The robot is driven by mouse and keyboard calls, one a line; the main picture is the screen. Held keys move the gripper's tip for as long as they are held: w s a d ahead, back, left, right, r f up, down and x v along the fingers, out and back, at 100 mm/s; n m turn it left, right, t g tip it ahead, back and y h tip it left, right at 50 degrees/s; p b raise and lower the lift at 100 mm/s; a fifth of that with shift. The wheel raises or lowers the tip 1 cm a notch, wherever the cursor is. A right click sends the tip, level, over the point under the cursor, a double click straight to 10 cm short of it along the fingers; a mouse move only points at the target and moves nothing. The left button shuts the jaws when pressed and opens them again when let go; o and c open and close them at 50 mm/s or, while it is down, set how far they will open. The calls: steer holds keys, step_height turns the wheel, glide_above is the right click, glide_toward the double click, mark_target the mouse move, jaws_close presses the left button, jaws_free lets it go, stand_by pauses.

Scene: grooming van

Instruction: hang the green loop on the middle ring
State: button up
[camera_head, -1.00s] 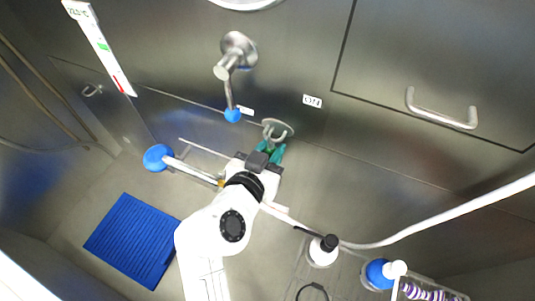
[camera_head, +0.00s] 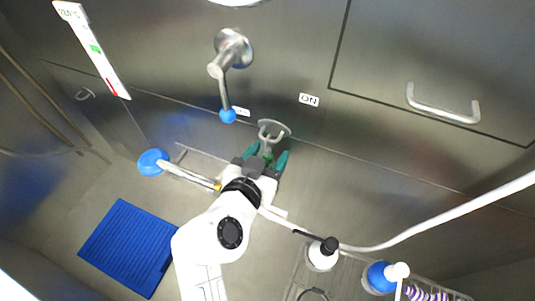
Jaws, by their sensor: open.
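A metal ring fixture (camera_head: 275,129) with a curved prong sticks out from the steel wall, near the middle of the view. My gripper (camera_head: 266,155) is just below it, with its two teal fingers spread apart on either side of the prong's lower end. A small bit of green, seemingly the green loop (camera_head: 268,158), shows between the fingers under the prong. Most of it is hidden by the gripper body, so I cannot tell whether it hangs on the ring.
A metal lever (camera_head: 228,75) with a blue ball end is up left of the ring. A blue-ended white tool (camera_head: 154,162) and a blue mat (camera_head: 130,247) are at left. A white hose (camera_head: 430,227) crosses at right, near bottles (camera_head: 322,254) in a wire rack.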

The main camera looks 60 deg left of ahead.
steer(key=p+v, duration=0.1)
steer(key=v, duration=0.9)
steer(key=shift+s+d+p, duration=0.25)
steer(key=shift+s+p, duration=0.05)
steer(key=shift+r, duration=0.15)
